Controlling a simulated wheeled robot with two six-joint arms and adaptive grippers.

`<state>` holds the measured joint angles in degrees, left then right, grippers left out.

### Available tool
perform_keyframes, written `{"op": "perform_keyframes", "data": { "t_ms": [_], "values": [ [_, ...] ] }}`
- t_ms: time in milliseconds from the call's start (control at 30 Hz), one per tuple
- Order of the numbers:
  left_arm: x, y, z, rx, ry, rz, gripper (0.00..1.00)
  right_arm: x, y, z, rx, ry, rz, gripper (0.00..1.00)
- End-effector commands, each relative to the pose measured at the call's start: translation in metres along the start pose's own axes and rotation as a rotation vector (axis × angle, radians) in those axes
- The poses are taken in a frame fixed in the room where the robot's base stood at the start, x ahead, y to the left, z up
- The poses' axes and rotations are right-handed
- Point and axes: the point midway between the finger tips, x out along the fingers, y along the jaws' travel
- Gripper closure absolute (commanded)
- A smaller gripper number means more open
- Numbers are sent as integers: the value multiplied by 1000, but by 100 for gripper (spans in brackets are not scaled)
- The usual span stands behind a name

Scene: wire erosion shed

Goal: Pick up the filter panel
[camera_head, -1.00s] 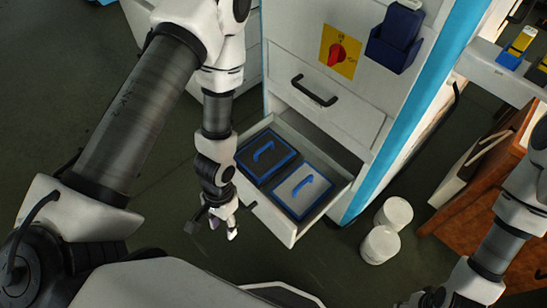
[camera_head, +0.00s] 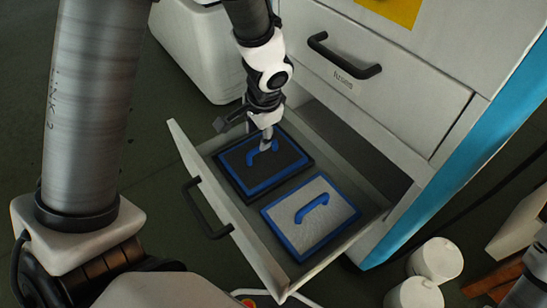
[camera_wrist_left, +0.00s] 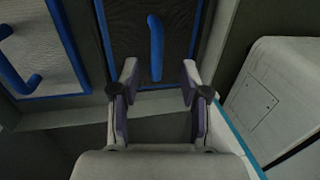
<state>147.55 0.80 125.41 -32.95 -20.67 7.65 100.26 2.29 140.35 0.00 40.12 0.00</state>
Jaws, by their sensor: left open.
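Two blue-framed panels with blue bar handles lie side by side in the open drawer (camera_head: 300,276). One is a dark mesh panel (camera_head: 285,165), which also fills the top middle of the left wrist view (camera_wrist_left: 182,32). The other is a light grey panel (camera_head: 335,205), at the left of the wrist view (camera_wrist_left: 45,60). My left gripper (camera_head: 265,146) is over the dark panel at its handle. In the wrist view its fingers (camera_wrist_left: 159,78) are apart, with the dark panel's blue handle (camera_wrist_left: 156,45) just beyond and between the tips. Contact is not visible. My right gripper is out of view.
The cabinet has a shut drawer (camera_head: 390,85) above the open one, with a black handle. The open drawer's front wall carries a black handle (camera_head: 203,212). Two white cylinders (camera_head: 435,260) stand on the floor at right. A white box-like unit (camera_head: 205,50) stands behind.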

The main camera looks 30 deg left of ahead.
Motion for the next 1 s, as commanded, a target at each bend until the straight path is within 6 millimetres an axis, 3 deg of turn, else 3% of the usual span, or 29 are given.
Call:
{"op": "perform_keyframes", "data": {
  "t_ms": [267,433,700,833,1000],
  "values": [
    [38,2,-1,0,-1,2,55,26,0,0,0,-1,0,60],
    [71,5,-4,0,-2,3,55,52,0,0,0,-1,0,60],
    [73,3,-4,1,-1,1,55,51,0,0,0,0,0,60],
    [73,3,-4,1,-1,2,100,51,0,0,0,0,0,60],
    [73,3,-4,0,-1,1,100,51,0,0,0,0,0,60]
  ]
}}
